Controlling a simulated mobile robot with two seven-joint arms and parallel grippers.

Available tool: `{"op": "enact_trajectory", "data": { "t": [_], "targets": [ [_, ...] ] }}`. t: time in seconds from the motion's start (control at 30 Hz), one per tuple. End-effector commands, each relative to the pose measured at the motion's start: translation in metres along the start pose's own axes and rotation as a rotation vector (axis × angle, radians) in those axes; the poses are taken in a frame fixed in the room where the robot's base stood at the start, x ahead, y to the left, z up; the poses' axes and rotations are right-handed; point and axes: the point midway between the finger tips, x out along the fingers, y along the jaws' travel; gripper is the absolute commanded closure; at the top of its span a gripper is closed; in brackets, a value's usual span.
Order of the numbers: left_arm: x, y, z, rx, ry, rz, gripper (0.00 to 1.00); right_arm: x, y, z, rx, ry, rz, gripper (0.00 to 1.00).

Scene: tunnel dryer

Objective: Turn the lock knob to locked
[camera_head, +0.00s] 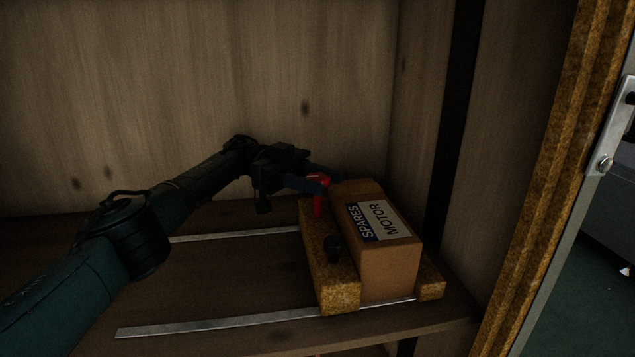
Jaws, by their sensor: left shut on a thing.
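A red upright piece (318,206) stands on the tan speckled block (340,298), beside a cardboard box. It may be the lock knob, but I see no marking that says so. My left gripper (321,183) reaches in from the left with its fingers shut on the top of the red piece. The fingers hide part of it, so which way it is turned cannot be told. A small black knob-like piece (333,248) is on the same block, nearer the front and apart from the gripper. My right gripper is not in view.
The cardboard box (388,270), labelled SPARES MOTOR, sits right of the gripper between speckled blocks. Pale metal strips (215,326) run along the wooden shelf (230,275), whose left part is clear. Wooden walls close the back and right. A speckled door edge (545,165) stands at right.

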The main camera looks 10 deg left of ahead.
Motion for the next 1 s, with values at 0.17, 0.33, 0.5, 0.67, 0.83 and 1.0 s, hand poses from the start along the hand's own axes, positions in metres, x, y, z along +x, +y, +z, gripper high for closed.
{"op": "enact_trajectory", "data": {
  "t": [0.17, 0.33, 0.5, 0.67, 0.83, 1.0],
  "targets": [
    [0.002, 0.000, -0.002, 0.003, 0.002, 0.005, 0.85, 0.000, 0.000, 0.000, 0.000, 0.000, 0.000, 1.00],
    [0.001, 0.000, -0.001, 0.002, 0.002, 0.003, 0.49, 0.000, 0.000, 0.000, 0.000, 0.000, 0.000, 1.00],
    [0.001, 0.000, -0.001, 0.001, 0.001, 0.002, 0.43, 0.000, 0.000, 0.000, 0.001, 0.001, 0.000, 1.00],
    [0.000, 0.000, -0.002, 0.001, 0.000, 0.001, 0.43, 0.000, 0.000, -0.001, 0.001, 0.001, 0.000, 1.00],
    [0.000, 0.000, -0.020, 0.003, 0.000, 0.001, 0.43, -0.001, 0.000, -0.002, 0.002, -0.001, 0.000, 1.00],
    [0.001, 0.000, -0.055, 0.005, 0.000, 0.002, 0.43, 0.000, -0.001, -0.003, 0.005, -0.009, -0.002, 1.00]
  ]
}}
